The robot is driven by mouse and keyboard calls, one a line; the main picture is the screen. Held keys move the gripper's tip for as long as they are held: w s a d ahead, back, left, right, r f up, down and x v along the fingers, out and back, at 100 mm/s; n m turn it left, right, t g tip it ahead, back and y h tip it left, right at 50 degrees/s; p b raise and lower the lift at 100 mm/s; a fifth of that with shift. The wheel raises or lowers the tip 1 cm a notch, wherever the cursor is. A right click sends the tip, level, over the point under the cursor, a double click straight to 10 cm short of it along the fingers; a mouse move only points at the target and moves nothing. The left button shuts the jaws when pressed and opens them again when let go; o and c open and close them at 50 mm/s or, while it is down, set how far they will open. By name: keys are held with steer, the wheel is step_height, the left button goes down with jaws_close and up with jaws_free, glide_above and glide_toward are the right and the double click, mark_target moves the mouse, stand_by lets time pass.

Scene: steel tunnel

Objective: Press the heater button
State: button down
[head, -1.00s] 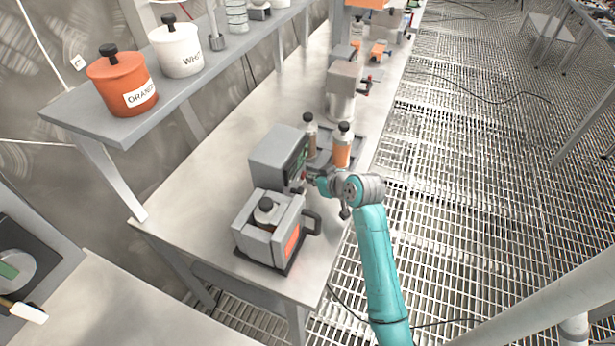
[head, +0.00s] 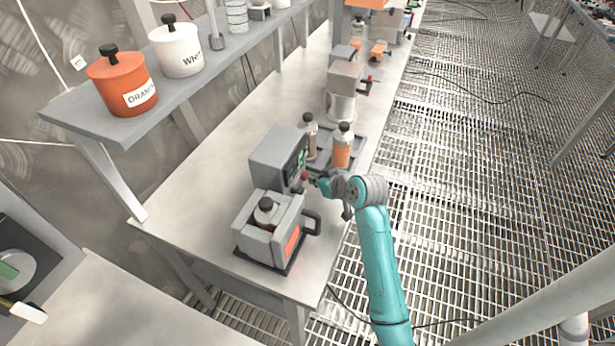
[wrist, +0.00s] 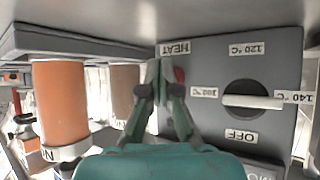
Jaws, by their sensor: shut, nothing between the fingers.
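The heater is a grey box (head: 272,160) on the bench, with green marks on its dark side panel. In the wrist view its grey face (wrist: 215,60) appears upside down, with a HEAT label, a black dial (wrist: 250,100) with a pale pointer, and temperature and OFF labels. A red button (wrist: 179,75) shows beside the HEAT label, partly hidden by my fingers. My gripper (wrist: 159,68) is shut and empty, its tips in front of the panel just left of the button. In the head view my gripper (head: 312,180) is close to the panel's side; I cannot tell whether it touches.
A grey machine with a lidded jar (head: 266,210) stands in front of the heater. An orange-banded bottle (head: 342,150) and another bottle (head: 310,135) stand just behind my gripper. A shelf with an orange pot (head: 124,82) is at left. The grated floor at right is open.

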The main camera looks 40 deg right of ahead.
steer(key=shift+s+d, duration=0.5)
steer(key=shift+s, duration=0.35)
steer(key=shift+s+d, duration=0.45)
steer(key=shift+s, duration=0.45)
steer(key=shift+s+d, duration=0.5)
steer(key=shift+s, duration=0.35)
